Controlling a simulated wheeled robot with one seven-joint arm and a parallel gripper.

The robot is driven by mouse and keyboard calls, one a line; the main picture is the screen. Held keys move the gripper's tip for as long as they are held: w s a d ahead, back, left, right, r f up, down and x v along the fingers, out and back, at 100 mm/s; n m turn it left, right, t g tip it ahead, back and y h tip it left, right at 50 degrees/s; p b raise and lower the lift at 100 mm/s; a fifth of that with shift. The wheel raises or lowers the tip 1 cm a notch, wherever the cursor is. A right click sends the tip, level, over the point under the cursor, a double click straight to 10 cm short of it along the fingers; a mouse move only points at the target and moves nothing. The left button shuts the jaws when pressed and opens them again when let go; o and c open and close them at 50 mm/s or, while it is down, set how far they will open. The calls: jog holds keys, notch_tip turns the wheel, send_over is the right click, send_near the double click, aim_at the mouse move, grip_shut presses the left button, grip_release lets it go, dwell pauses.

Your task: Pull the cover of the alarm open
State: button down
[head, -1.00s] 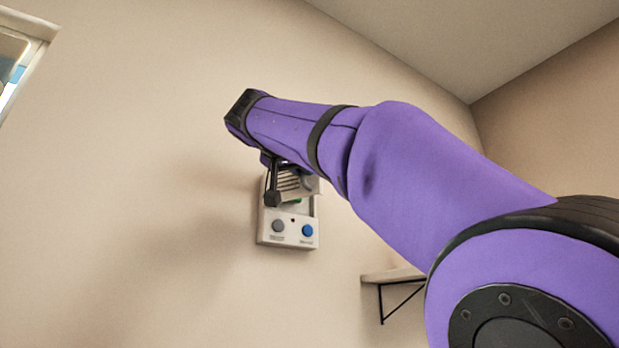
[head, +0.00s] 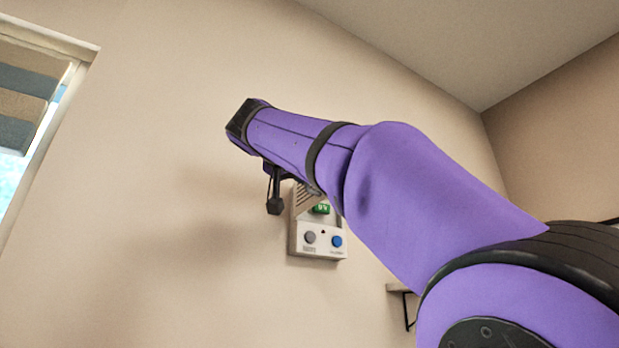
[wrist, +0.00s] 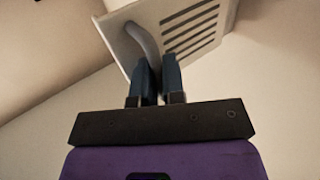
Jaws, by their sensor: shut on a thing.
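The alarm (head: 318,240) is a pale box on the wall, with a grey and a blue button and a green display. Its slatted cover (head: 303,203) shows at the upper left of the box, tilted, partly hidden by my arm. In the wrist view the white cover (wrist: 185,28) has dark slots and a curved grey handle (wrist: 143,40). My gripper (wrist: 157,65) is shut on this handle. In the head view my gripper (head: 275,205) is just left of the alarm; the grip itself is hidden there.
A window (head: 35,110) is at the far left. A small bracketed shelf (head: 398,288) is low on the wall, right of the alarm and partly behind my arm. The wall left of and below the alarm is bare.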

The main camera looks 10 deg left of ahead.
jog(key=shift+a, duration=0.25)
jog(key=shift+s, duration=0.1)
jog(key=c, duration=1.2)
grip_release()
jog(key=v, duration=1)
jog(key=shift+s+a, duration=0.1)
jog(key=shift+s, duration=0.25)
